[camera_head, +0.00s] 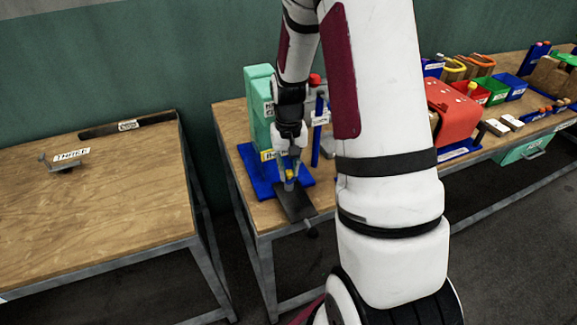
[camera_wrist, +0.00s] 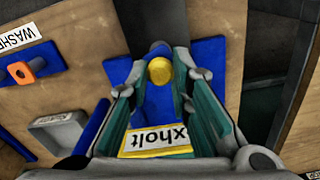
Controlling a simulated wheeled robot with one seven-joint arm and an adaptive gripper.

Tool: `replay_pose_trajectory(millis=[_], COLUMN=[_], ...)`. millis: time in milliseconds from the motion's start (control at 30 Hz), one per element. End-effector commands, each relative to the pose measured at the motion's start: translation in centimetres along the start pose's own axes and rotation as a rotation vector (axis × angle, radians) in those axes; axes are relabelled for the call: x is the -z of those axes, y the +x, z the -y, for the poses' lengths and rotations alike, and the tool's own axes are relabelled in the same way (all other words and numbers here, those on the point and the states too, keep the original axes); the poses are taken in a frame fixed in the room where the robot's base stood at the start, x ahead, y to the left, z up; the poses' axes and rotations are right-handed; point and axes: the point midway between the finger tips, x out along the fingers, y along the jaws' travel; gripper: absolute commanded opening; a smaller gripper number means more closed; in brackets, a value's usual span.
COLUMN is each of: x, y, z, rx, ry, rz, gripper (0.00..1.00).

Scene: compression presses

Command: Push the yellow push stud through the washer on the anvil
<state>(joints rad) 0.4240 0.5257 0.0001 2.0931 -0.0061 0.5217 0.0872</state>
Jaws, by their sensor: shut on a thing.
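The yellow push stud (camera_wrist: 160,71) is between the fingertips of my gripper (camera_wrist: 158,82) in the wrist view, and the gripper is shut on it. In the head view my gripper (camera_head: 290,170) points down over the front of the press's blue base (camera_head: 262,180), with the yellow stud (camera_head: 290,175) at its tips. A small grey post (camera_head: 289,186), perhaps the anvil, shows just under the stud. I cannot tell whether they touch. The washer on it is not visible.
A green press body (camera_head: 260,105) stands behind the gripper. A dark plate (camera_head: 297,203) juts past the table edge. An orange piece (camera_wrist: 22,72) and a grey tray (camera_wrist: 72,128) lie left in the wrist view. Coloured bins (camera_head: 498,90) stand right. The left table (camera_head: 95,220) is mostly clear.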

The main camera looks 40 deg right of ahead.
Motion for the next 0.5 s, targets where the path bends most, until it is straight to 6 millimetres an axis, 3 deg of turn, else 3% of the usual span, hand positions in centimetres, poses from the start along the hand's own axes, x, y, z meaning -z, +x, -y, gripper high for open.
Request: replay_pose_trajectory(millis=[500], x=[0.0], y=[1.2], z=[0.0], rx=[0.000], ry=[0.001], rz=[-0.001], gripper=[0.10])
